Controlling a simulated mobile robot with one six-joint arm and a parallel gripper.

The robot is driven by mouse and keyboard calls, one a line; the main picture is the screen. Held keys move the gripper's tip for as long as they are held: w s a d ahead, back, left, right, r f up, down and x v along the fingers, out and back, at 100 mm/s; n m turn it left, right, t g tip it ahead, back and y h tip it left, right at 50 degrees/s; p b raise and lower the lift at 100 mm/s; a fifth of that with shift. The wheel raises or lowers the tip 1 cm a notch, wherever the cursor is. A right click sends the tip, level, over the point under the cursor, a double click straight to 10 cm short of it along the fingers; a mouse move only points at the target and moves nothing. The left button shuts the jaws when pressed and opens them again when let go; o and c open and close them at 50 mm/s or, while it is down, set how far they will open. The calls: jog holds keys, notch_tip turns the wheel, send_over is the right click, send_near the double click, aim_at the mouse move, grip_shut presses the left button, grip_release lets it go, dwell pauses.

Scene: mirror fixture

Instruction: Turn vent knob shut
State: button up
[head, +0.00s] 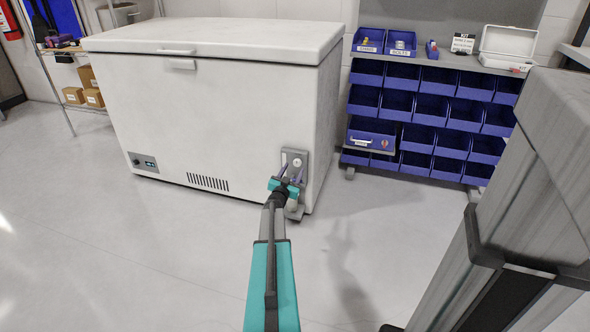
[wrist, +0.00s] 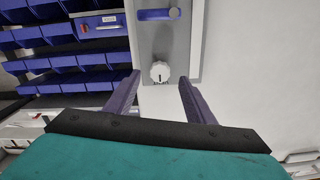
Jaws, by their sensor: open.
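The vent knob is a small round white knob (wrist: 160,72) with a dark mark, on a grey plate (wrist: 181,50) fixed to the front of the white chest freezer (head: 215,110). In the head view the knob (head: 297,162) shows near the top of the plate (head: 289,155). My gripper (head: 290,173) is open in front of the plate. In the wrist view its two purple fingers (wrist: 159,79) point at the plate, with the knob between their tips in the picture. No contact shows; the depth gap is unclear. Small lettering beside the knob is too blurred to read.
A blue bar-like part (wrist: 158,14) is on the same plate. A rack of blue bins (head: 430,105) stands right of the freezer. A large grey post (head: 500,210) fills the right foreground. The floor (head: 150,250) in front of the freezer is clear.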

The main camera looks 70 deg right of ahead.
aim_at(297, 164)
jog(key=shift+w+d+b, duration=0.1)
jog(key=shift+d+b, duration=0.25)
jog(key=shift+d, duration=1.35)
jog(key=c, duration=1.1)
